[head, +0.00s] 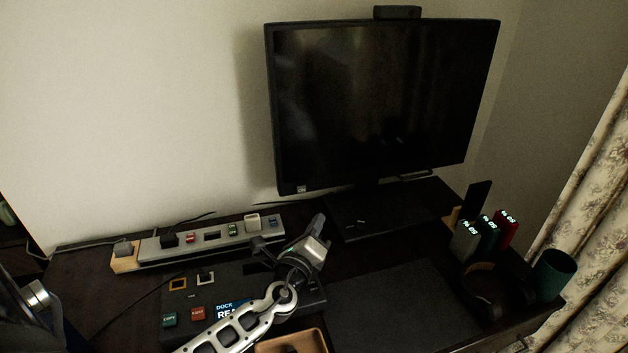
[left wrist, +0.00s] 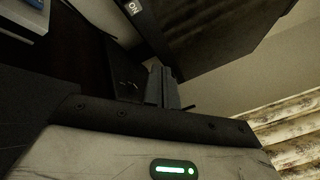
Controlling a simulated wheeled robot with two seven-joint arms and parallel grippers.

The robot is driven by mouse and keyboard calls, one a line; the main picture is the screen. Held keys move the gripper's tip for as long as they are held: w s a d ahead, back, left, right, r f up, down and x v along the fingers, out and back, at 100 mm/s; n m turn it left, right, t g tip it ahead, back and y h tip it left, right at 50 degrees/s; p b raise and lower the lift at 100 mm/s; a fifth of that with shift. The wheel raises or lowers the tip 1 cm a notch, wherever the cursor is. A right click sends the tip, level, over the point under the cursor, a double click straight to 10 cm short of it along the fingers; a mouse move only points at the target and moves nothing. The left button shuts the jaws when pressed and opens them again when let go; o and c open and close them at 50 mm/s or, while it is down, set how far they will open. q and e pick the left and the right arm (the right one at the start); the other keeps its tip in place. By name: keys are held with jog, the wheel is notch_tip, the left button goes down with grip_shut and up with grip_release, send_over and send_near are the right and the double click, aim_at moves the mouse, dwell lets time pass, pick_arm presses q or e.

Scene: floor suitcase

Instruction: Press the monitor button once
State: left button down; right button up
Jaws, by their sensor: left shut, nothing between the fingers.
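The black monitor (head: 385,105) stands at the back of the desk with a dark screen. A small pale mark (head: 302,188), possibly the button or its label, is at its lower left corner. The mark shows larger at the top of the left wrist view (left wrist: 133,7). My left gripper (head: 318,224) is in front of and below that corner, apart from the monitor as far as I can tell. Its fingers (left wrist: 164,86) are shut and empty, pointing toward the monitor's stand and lower edge. My right gripper is not in view.
A power strip (head: 190,243) lies at the back left. A dark dock panel with coloured keys (head: 198,314) and a tan tray (head: 290,341) are near my left arm. Lit devices (head: 487,232), headphones (head: 482,290) and a green cup (head: 555,275) stand right. The dark mat (head: 405,305) is clear.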

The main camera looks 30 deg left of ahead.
aim_at(302, 190)
pick_arm(q)
jog(key=w+a+b, duration=0.2)
jog(key=w+a, duration=0.3)
jog(key=a, duration=0.1)
jog(key=shift+w+a+b, duration=0.15)
jog(key=shift+a+b, duration=0.2)
jog(key=shift+b, duration=0.05)
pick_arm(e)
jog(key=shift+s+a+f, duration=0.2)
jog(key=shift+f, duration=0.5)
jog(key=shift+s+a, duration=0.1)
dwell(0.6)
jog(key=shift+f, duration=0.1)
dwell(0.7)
pick_arm(q)
jog(key=shift+w+a+b, duration=0.25)
jog(key=shift+a+b, duration=0.05)
jog(key=shift+a, duration=0.05)
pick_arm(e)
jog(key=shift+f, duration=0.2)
